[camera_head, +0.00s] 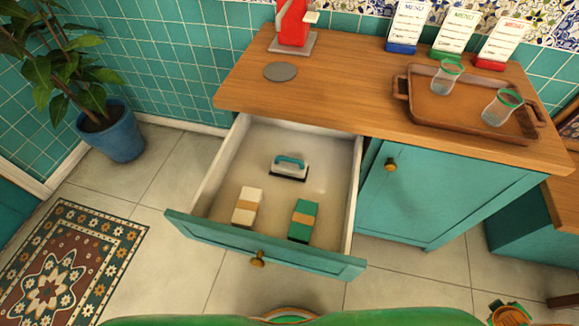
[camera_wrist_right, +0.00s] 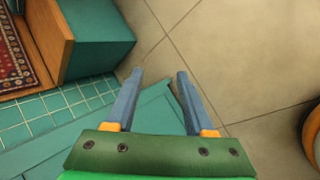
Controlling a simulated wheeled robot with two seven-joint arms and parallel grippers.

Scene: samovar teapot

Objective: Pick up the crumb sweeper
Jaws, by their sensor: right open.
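The crumb sweeper (camera_head: 290,168), a small white block with a teal handle on top and a dark underside, lies towards the back of the open drawer (camera_head: 207,182) in the head view. My right gripper (camera_wrist_right: 160,76) shows in the right wrist view, with its two blue fingers apart and nothing between them. Tiled floor and teal furniture lie behind the fingers. The sweeper is not in the wrist view. My left gripper is not in view.
A cream block (camera_head: 247,206) and a green block (camera_head: 303,220) lie in the drawer's front half. The counter (camera_head: 345,90) above holds a brown tray (camera_head: 420,108) with two glasses, a grey disc (camera_head: 280,71) and menu cards. A potted plant (camera_head: 112,135) stands left.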

